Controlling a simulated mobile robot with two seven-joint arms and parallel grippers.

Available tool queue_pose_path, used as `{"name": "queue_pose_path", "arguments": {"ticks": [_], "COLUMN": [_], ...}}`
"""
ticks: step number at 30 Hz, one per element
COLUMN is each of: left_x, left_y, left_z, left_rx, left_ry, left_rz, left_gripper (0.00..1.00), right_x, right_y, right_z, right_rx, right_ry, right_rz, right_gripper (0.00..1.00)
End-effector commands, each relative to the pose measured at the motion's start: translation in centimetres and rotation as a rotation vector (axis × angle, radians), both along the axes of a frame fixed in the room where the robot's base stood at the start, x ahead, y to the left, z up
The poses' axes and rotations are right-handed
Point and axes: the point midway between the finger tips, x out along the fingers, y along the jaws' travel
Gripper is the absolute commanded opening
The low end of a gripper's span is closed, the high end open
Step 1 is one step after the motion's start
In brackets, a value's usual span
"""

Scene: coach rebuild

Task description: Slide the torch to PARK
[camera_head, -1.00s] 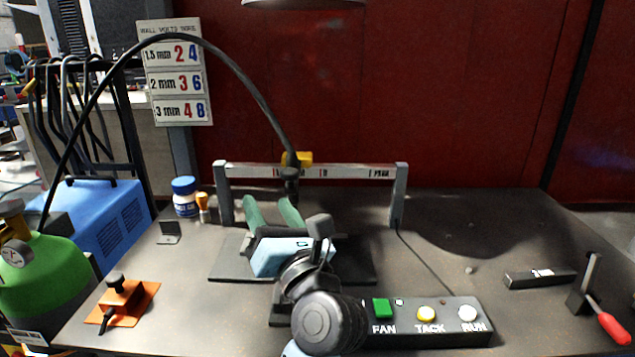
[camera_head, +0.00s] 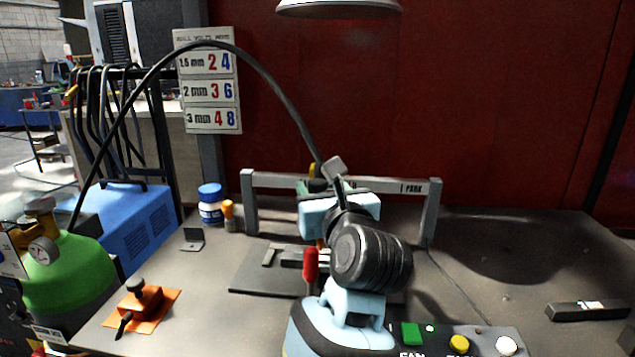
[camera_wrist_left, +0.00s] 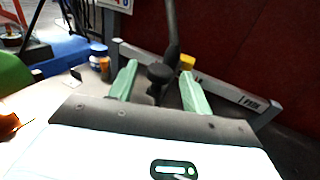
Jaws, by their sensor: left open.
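The torch (camera_wrist_left: 160,73) is black and hangs at the rail on a black cable (camera_head: 280,95), with a yellow piece (camera_wrist_left: 187,62) beside it. The grey rail frame (camera_head: 275,181) stands at the back of the bench. Its PARK label (camera_head: 413,188) is near the right end, and the torch is left of it. My left gripper (camera_wrist_left: 160,88) is open, its two green fingers on either side of the torch in the wrist view. I cannot tell whether they touch it. In the head view its pale blue body (camera_head: 318,218) hides the fingertips and most of the torch.
A dark plate (camera_head: 255,280) with a red handle (camera_head: 310,264) lies below my arm. A button box (camera_head: 455,338) is at the front. An orange clamp (camera_head: 142,305), blue-capped jar (camera_head: 210,205) and green cylinder (camera_head: 75,275) are at left. The right bench is mostly clear.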

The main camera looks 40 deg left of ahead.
Motion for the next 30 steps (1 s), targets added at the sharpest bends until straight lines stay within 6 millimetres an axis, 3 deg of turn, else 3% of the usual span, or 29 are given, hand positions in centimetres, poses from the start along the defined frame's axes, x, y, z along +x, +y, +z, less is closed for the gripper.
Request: {"name": "queue_pose_path", "arguments": {"ticks": [6, 17, 28, 30], "left_x": [1.3, 1.6, 1.6, 1.6], "left_y": [1.9, 2.2, 2.2, 2.2], "left_z": [0.0, 0.0, 0.0, 0.0], "left_rx": [0.002, 0.001, 0.001, 0.001], "left_ry": [0.001, 0.001, 0.001, 0.001], "left_rz": [0.001, 0.0, 0.0, 0.0], "left_gripper": [0.49, 0.49, 0.0, 0.0], "right_x": [-0.1, -0.2, -0.2, -0.2], "right_y": [0.0, 0.0, 0.0, 0.0], "right_z": [0.1, 0.0, 0.1, 0.1], "right_rx": [0.0, -0.001, 0.0, 0.001], "right_ry": [0.002, 0.004, 0.004, 0.004], "right_rz": [0.0, 0.0, -0.003, -0.004], "right_gripper": [0.36, 0.36, 0.36, 0.36]}}
